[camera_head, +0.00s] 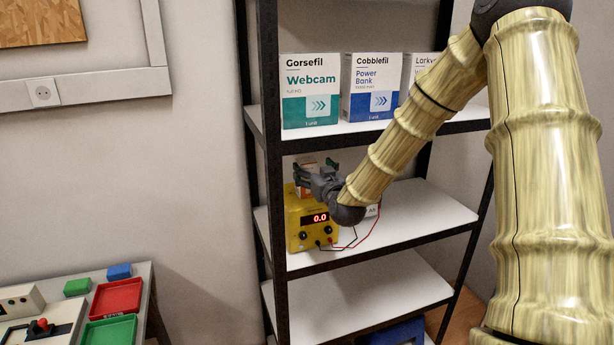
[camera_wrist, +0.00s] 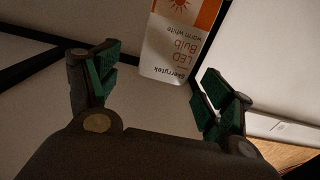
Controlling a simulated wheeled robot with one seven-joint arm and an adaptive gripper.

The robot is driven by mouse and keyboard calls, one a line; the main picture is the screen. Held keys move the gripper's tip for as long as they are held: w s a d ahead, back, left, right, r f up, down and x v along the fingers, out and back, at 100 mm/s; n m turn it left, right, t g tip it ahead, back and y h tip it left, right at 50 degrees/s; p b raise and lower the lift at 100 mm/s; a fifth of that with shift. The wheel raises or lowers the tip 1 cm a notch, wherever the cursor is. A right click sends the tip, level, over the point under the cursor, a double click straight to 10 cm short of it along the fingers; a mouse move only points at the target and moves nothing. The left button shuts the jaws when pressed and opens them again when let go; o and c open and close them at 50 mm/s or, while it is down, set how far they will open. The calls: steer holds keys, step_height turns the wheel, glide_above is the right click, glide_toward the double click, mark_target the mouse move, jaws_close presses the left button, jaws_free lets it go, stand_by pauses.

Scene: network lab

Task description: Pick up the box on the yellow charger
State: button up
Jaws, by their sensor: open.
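The yellow charger (camera_head: 307,222) stands on the middle shelf with a red 0.0 display and two leads. A small orange and white box (camera_head: 303,186) sits on top of it, mostly hidden behind my gripper (camera_head: 322,180). In the wrist view the box (camera_wrist: 180,45) is labelled LED Bulb, warm white, and appears upside down. My gripper (camera_wrist: 160,88) is open in the wrist view, its green-padded fingers spread wide. The near edge of the box lies between and just beyond the fingertips. No finger is seen touching it.
The upper shelf (camera_head: 390,130) holds a Webcam box (camera_head: 310,90), a Power Bank box (camera_head: 375,87) and a third box, partly hidden by my arm. A black rack post (camera_head: 270,170) stands just left of the charger. The middle shelf (camera_head: 425,215) is clear on the right.

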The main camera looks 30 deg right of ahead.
steer(key=shift+p+x, duration=0.65)
steer(key=shift+x, duration=0.2)
steer(key=shift+f+p+x, duration=0.15)
steer(key=shift+p+x, duration=0.3)
steer(key=shift+x, duration=0.45)
steer(key=shift+f+p+x, duration=0.1)
steer(key=shift+p+x, duration=0.3)
steer(key=shift+x, duration=0.55)
steer(key=shift+a, duration=0.1)
steer(key=c, duration=1.1)
